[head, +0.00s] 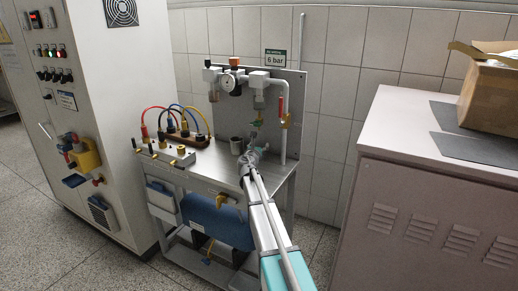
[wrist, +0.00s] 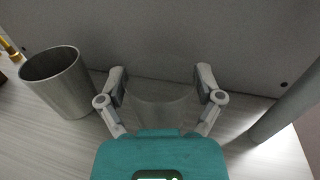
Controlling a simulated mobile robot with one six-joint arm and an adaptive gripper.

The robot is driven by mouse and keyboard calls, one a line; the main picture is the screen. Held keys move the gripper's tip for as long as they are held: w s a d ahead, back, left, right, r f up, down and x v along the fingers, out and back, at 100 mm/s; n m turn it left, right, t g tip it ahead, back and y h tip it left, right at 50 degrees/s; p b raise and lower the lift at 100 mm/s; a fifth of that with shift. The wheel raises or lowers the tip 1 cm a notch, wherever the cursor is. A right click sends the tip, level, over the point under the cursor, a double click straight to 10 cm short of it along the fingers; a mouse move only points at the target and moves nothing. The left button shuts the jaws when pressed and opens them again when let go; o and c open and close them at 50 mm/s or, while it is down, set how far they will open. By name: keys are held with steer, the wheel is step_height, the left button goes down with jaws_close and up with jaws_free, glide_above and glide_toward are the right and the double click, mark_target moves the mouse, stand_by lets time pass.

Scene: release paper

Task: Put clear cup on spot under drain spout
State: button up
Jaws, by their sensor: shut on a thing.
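The clear cup (wrist: 160,112) is faint and see-through between the two fingers of my gripper (wrist: 161,84) in the wrist view. The fingers press on it from both sides. In the head view my gripper (head: 250,157) is over the metal bench, and the cup is too small and clear to make out there.
A grey metal cup (wrist: 62,88) stands left of my gripper, also seen in the head view (head: 236,145). A vertical pipe (wrist: 288,108) is close on the right. The back panel (wrist: 170,45) rises behind. Hoses and a valve block (head: 165,153) occupy the bench's left.

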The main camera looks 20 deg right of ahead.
steer(key=shift+f, duration=0.1)
steer(key=o, duration=0.7)
steer(key=shift+r, duration=0.2)
steer(key=v, duration=1.2)
stand_by(0.5)
